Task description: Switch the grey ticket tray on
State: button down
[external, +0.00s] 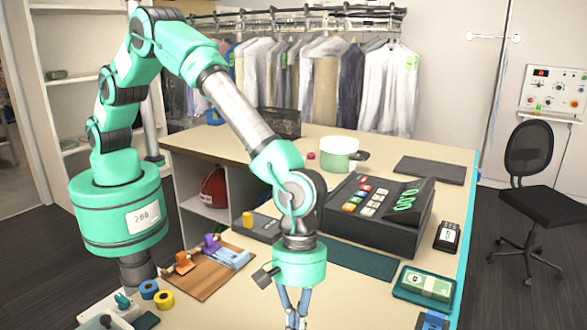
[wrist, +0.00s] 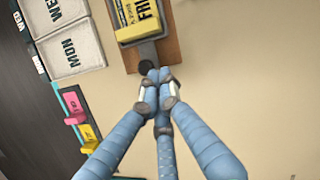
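In the wrist view a yellow block (wrist: 138,22) lettered "FRI" sits in a grey holder on a brown board. A short grey bar (wrist: 146,51) with a dark round end (wrist: 147,66) extends from it towards my gripper (wrist: 156,80). This may be the grey ticket tray, but I cannot tell for sure. The blue fingers have their tips together, just beside the dark end; whether they touch it is unclear. In the external view my gripper (external: 294,318) points down over the front of the counter, its tips near the lower picture edge.
Pale panels lettered "MON" (wrist: 70,50) and "WED" lie left in the wrist view, with pink (wrist: 74,108) and yellow (wrist: 88,136) pieces below. A black register (external: 375,215), a wooden board (external: 205,275) and a green tray (external: 425,287) stand around my arm.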

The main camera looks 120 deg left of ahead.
jog(key=d+p, duration=0.1)
jog(key=d, duration=0.5)
jog(key=shift+p, duration=0.35)
jog(key=shift+a, duration=0.15)
jog(key=shift+s+a+r, duration=0.15)
jog(key=shift+s+a, duration=0.15)
jog(key=shift+a, duration=0.15)
jog(key=a, duration=0.1)
jog(key=s+a+r, duration=0.1)
jog(key=shift+s+a+p, duration=0.15)
jog(key=shift+a+p, duration=0.15)
jog(key=shift+p, duration=0.1)
jog(key=v, duration=0.9)
jog(key=shift+r, duration=0.2)
